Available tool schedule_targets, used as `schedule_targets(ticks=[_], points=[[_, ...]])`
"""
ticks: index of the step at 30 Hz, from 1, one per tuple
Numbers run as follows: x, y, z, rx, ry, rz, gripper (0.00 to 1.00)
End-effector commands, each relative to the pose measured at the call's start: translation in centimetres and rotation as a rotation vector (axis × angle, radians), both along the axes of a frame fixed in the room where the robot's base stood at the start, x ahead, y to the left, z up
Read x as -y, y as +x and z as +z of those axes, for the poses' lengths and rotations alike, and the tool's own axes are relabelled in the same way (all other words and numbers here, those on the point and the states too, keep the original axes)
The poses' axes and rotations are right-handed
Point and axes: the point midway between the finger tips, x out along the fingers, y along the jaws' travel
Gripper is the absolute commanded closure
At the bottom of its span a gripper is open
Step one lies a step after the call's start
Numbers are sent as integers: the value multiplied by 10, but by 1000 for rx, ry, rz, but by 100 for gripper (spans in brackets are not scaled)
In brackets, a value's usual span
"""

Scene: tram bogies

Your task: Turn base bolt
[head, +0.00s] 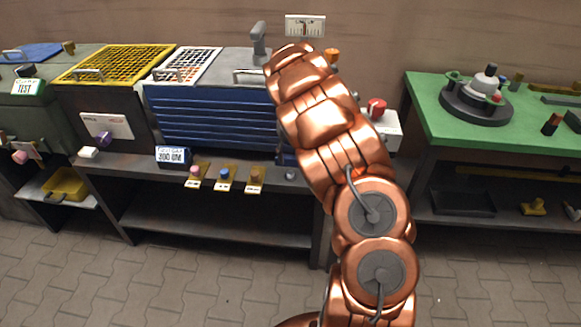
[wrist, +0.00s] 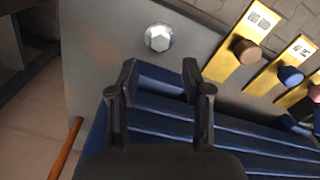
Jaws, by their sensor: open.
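A silver hex-headed bolt (wrist: 158,37) stands on a grey metal surface at the top middle of the wrist view. In the head view the bolt (head: 291,174) shows as a small bright spot on the bench's front ledge, just left of my arm. My gripper (wrist: 160,78) is open and empty. Its two dark fingers point toward the bolt, which appears beyond the fingertips and between their lines, apart from them. In the head view my gripper is mostly hidden behind my copper-coloured arm.
A blue ribbed panel (head: 215,122) lies beneath my fingers in the wrist view. Yellow plates with a brown knob (wrist: 246,50) and a blue knob (wrist: 290,75) sit right of the bolt. A green table (head: 430,105) stands at right.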

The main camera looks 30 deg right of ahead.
Motion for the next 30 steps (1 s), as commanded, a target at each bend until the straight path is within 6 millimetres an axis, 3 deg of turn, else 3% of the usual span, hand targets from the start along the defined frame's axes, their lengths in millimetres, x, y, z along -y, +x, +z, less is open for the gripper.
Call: schedule_targets(ticks=[6, 12, 24, 30], points=[[-1, -2, -34, -7, 2, -1, 51], [0, -2, -56, -5, 1, -1, 51], [-1, -1, -63, -3, 0, 0, 51], [-1, -1, -62, -3, 0, 0, 71]])
